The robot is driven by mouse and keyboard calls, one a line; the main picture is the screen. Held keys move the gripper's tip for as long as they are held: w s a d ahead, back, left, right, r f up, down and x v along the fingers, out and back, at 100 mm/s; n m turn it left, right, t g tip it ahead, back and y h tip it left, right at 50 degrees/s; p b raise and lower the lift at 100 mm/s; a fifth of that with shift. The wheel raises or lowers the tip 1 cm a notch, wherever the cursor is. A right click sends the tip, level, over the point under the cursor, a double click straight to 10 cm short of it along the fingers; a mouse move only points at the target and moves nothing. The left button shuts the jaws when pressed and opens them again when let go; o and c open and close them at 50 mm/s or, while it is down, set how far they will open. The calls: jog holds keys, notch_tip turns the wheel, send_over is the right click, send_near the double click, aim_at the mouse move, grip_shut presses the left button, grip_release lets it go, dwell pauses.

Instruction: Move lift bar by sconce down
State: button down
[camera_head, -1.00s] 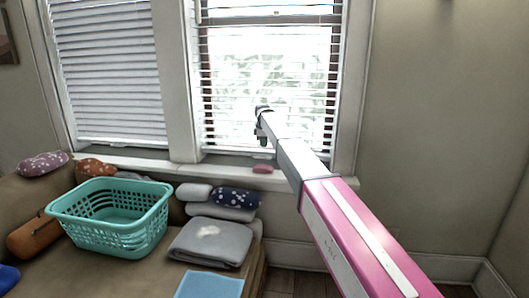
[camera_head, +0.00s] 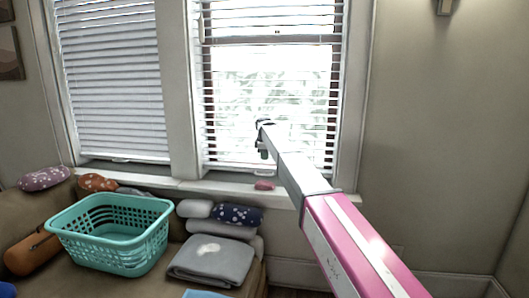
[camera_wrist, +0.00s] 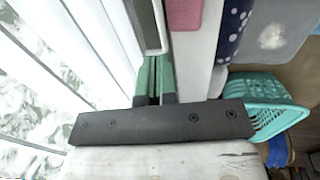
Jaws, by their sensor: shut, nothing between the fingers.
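The right-hand window, nearer the sconce (camera_head: 445,6), has a white slatted blind (camera_head: 225,100). Its pale bottom bar (camera_head: 225,168) is low, just above the sill. In the head view, my gripper (camera_head: 262,153) is in front of the lower part of this blind, pointing toward the window. In the wrist view, its green fingers (camera_wrist: 155,76) are together with nothing between them. A pale thin-edged bar or handle (camera_wrist: 160,28) is just beyond the fingertips. I cannot tell whether they touch. My arm hides part of the blind's lower right.
A pink block (camera_head: 264,185) lies on the white windowsill (camera_head: 212,187). Below are a teal basket (camera_head: 115,232), a folded grey blanket (camera_head: 212,260) and cushions on a brown seat. A second blind (camera_head: 110,80) covers the left window.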

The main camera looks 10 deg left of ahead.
jog(key=f, duration=0.3)
jog(key=w+f, duration=0.1)
jog(key=f, duration=0.4)
jog(key=shift+w+f, duration=0.35)
jog(key=shift+f, duration=0.05)
jog(key=shift+f, duration=1.3)
jog(key=shift+r, duration=0.15)
